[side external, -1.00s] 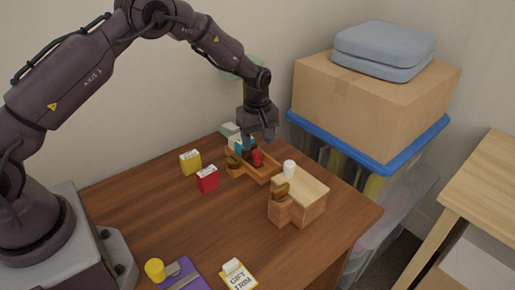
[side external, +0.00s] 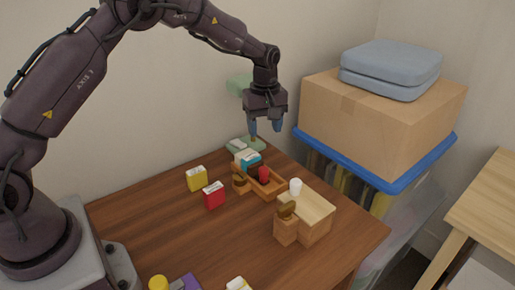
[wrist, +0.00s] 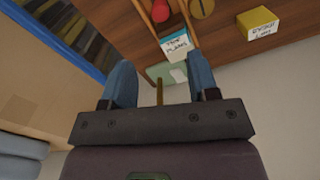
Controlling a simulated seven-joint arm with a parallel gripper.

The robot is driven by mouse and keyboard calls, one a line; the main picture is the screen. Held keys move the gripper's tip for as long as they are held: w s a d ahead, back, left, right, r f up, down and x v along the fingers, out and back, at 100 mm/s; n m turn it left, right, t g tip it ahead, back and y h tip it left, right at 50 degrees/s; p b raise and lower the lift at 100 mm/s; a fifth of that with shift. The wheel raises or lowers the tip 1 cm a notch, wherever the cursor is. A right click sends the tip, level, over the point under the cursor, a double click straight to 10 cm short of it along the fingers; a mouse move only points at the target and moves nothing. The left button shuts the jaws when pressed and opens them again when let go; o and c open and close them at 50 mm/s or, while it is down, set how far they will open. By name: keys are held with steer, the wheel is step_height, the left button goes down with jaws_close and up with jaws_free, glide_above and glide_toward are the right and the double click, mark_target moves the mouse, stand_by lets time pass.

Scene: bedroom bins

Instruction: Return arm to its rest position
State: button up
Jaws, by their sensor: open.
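My gripper (side external: 265,126) hangs above the back corner of the wooden table (side external: 165,230), apart from everything below it. Its two blue fingers are spread with nothing between them. The wrist view also shows the open gripper (wrist: 162,80), with a teal-and-white labelled box (wrist: 175,45) and a pale green item (wrist: 160,72) beyond the fingertips. In the side view, a wooden tray (side external: 268,190) below the gripper holds a red item (side external: 263,174), with the teal-and-white box (side external: 250,160) at its back end.
Yellow (side external: 197,178) and red (side external: 213,195) boxes stand left of the tray. A wooden block (side external: 312,218) with a white cup (side external: 295,186) stands at right. A cardboard box (side external: 375,120) on a blue-lidded bin (side external: 385,182) rises right of the gripper. Air above the table's left is clear.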

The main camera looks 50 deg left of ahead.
steer(key=s+d+r+m+t, duration=0.1)
steer(key=s+r+m, duration=0.3)
steer(key=s, duration=0.6)
steer(key=s+d+r+m+t, duration=0.2)
steer(key=s+r+m, duration=0.3)
steer(key=s+r, duration=0.3)
steer(key=s+d+r+m+t, duration=0.2)
steer(key=s+r+m, duration=0.3)
steer(key=s, duration=0.7)
steer(key=shift+s+r+t, duration=0.25)
steer(key=shift+r+t, duration=0.05)
steer(key=shift+r, duration=0.3)
steer(key=shift+o, duration=0.4)
stand_by(0.7)
